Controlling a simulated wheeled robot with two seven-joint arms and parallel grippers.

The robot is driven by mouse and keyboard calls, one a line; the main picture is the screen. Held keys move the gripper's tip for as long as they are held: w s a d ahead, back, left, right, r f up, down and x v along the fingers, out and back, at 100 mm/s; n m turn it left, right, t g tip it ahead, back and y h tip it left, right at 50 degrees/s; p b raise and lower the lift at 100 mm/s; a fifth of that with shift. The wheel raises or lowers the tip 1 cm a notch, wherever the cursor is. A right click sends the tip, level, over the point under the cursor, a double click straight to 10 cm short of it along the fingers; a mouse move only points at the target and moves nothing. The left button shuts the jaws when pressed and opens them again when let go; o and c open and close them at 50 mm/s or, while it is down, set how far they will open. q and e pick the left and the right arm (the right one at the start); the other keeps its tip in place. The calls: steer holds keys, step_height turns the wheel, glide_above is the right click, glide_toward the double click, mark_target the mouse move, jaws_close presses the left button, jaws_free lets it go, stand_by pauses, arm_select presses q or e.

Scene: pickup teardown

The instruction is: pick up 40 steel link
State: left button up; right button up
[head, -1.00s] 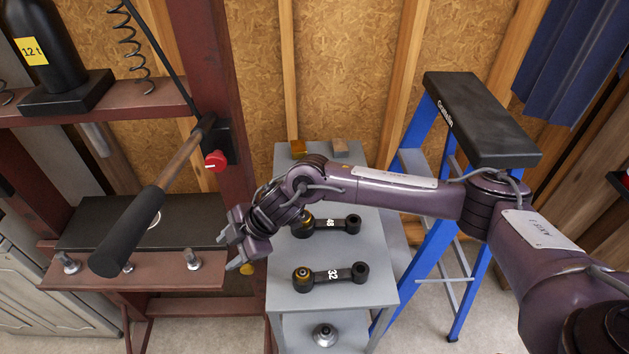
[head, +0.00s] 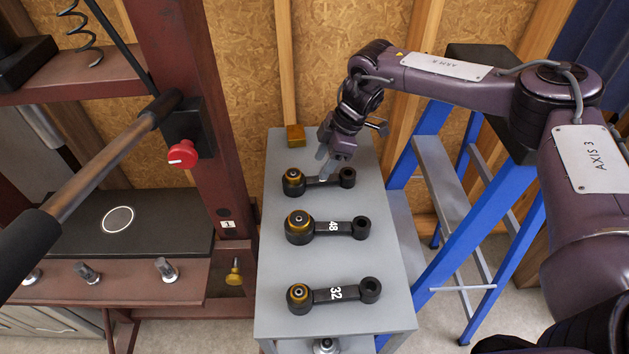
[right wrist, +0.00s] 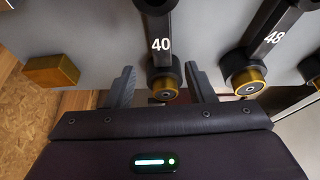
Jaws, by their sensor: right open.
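The 40 steel link (head: 348,178) is the farthest of the three dark links on the grey cart top. Its number shows in the right wrist view, where the link (right wrist: 162,45) has its brass-bushed end nearest my gripper. My right gripper (head: 325,160) is open and empty over this link, covering part of its bar in the head view. In the right wrist view the two fingers of the gripper (right wrist: 160,88) appear on either side of the bushed end. I cannot tell the height gap. My left gripper is not in view.
The 48 link (head: 340,228) and 32 link (head: 335,294) lie nearer on the cart top (head: 395,265). A brass block (head: 295,136) sits at the far left edge. A red press frame (head: 180,60) stands left, a blue stepladder (head: 455,230) right.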

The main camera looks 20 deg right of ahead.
mark_target(314, 178)
steer(key=p+x, duration=0.1)
steer(key=x, duration=0.3)
steer(key=shift+s+f+p, duration=0.15)
steer(key=shift+f+p, duration=0.1)
steer(key=shift+p, duration=0.05)
steer(key=shift+a+f, duration=0.15)
steer(key=shift+f, duration=0.1)
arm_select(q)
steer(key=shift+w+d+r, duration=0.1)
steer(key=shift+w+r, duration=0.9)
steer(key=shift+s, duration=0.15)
arm_select(e)
steer(key=shift+c, duration=0.4)
steer(key=shift+c, duration=1.4)
jaws_close()
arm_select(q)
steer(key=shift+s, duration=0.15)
arm_select(e)
steer(key=shift+r, duration=0.1)
